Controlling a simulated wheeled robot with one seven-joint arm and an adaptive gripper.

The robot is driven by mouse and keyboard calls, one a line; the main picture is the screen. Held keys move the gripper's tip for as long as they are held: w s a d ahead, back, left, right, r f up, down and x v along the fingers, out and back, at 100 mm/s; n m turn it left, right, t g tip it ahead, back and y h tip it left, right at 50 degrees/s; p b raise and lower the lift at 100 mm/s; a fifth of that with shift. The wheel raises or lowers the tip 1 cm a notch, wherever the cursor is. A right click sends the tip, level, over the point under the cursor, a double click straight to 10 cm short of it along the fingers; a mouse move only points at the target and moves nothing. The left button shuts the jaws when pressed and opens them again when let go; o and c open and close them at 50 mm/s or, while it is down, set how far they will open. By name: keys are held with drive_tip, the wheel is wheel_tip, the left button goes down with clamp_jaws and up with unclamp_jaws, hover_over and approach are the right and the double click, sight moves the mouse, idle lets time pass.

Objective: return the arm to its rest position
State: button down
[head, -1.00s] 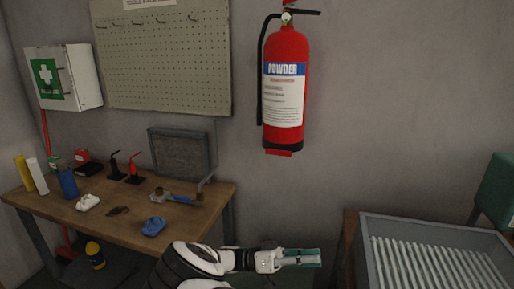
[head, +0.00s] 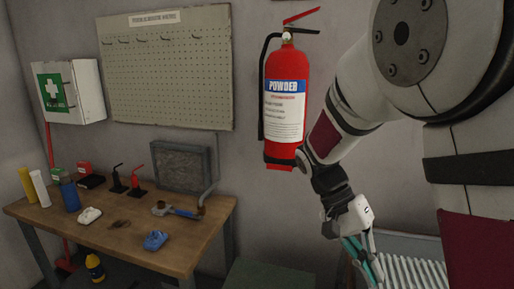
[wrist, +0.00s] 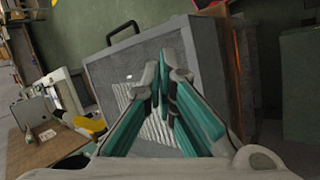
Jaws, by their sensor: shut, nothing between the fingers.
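My gripper (head: 366,262) hangs low at the right of the head view, below my bent white arm, with its fingers pointing down. In the wrist view my gripper (wrist: 166,75) has its teal-padded fingers together at the tips, with nothing between them. The fingers hide part of that floor.
A wooden workbench (head: 180,262) at the left carries bottles, oil cans, a blue item (head: 155,240) and a white item (head: 90,215). A red fire extinguisher (head: 286,85) hangs on the wall, close to my arm in the picture. A pegboard (head: 165,75) and first-aid cabinet (head: 88,88) hang at left.

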drive_tip(key=s+a+r+n+t+y, duration=0.1)
drive_tip(key=s+r+n+t+y, duration=0.1)
drive_tip(key=s+r+t, duration=0.3)
drive_tip(key=s+a+r+n+t+y+p, duration=0.1)
drive_tip(key=s+r+n+t+y, duration=0.2)
drive_tip(key=s, duration=0.7)
drive_tip(key=shift+s+a+r+n+t, duration=0.15)
drive_tip(key=shift+a+r+n+t, duration=0.1)
drive_tip(key=shift+r+n+t, duration=0.9)
drive_tip(key=shift+f, duration=0.2)
